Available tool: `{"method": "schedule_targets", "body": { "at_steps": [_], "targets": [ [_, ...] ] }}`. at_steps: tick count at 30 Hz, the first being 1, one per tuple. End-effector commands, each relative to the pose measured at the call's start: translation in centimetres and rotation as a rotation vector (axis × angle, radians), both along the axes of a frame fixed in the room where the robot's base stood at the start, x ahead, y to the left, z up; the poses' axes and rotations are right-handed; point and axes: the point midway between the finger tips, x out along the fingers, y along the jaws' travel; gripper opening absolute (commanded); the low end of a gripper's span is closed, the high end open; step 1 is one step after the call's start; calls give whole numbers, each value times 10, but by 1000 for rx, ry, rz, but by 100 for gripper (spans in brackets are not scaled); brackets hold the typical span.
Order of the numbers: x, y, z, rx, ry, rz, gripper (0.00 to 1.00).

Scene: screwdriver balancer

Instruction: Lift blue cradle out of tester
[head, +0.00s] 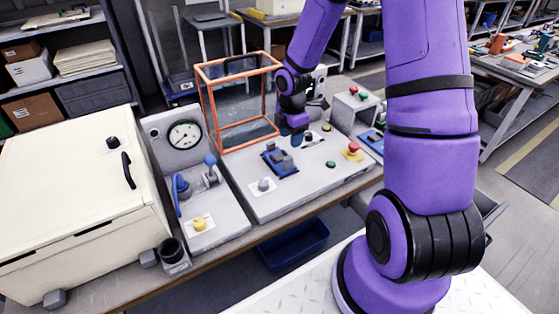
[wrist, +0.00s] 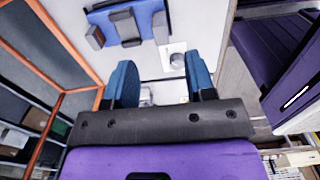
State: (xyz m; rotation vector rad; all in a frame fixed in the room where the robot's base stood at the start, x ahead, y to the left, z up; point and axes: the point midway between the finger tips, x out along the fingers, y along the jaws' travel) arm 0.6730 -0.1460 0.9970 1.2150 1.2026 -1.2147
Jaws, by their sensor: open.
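The blue cradle (head: 281,160), a flat blue plate with grey blocks on it, sits on the light grey top of the tester (head: 262,203) in the head view. In the wrist view the blue cradle (wrist: 128,22) shows at the top, ahead of the fingers and partly cut off by the frame edge. My gripper (head: 303,140) is just behind and to the right of the cradle, low over the panel and apart from it. In the wrist view my gripper (wrist: 161,80) has two blue-padded fingers spread apart, with nothing held between them.
An orange-framed clear guard (head: 240,100) stands close left of my gripper. A white knob (head: 264,184), a green button (head: 331,164) and a red button (head: 353,147) rise from the panel. A gauge (head: 185,135) and a cream box (head: 75,190) stand left.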

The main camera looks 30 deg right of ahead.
Motion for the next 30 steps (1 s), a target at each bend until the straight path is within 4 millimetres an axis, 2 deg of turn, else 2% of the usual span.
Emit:
{"method": "schedule_targets", "body": {
  "at_steps": [10,20,25,30],
  "targets": [
    [0,1,-44,3,5,7,50],
    [0,4,-67,2,4,7,50],
    [0,11,-91,2,5,8,50],
    [1,10,-106,2,3,6,50]
  ]
}}
